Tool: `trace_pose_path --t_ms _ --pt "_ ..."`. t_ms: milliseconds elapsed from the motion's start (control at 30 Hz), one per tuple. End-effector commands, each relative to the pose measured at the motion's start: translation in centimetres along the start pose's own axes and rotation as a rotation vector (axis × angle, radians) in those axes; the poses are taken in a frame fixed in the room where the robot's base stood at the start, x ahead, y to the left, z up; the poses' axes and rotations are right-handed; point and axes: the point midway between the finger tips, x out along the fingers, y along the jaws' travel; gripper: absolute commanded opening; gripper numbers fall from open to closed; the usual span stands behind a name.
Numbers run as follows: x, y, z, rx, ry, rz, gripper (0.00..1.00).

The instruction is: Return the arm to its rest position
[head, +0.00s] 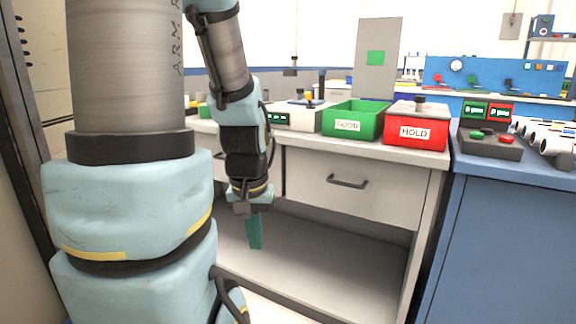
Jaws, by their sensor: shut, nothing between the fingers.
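My arm fills the left and middle of the head view, its blue and grey links folding down to my gripper (255,234). My gripper points downward in front of the bench's open lower shelf, with its teal-green fingers together and nothing held. It hangs below the level of the bench top, to the left of the drawer front with the dark handle. Parts of the bench behind the arm are hidden.
On the bench (432,158) stand a green bin marked GOOD (352,122) and a red bin marked HOLD (417,130). A blue cabinet (510,245) at right carries a button box (490,145) and several white pipes (550,137). The lower shelf (330,255) looks empty.

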Motion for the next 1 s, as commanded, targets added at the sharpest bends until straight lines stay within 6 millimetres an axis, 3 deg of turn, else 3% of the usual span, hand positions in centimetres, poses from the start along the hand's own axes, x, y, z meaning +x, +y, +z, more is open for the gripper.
trace_pose_path --t_ms 33,600,800,1000 --pt "-3.5 0.0 -0.5 0.000 0.000 0.000 0.00" --pt "-21.3 0.1 -3.0 0.000 0.001 0.000 0.00" --pt "-25.5 0.1 -3.6 0.001 0.000 0.000 0.00" --pt "-26.7 0.1 -3.7 0.001 0.000 0.000 0.00"
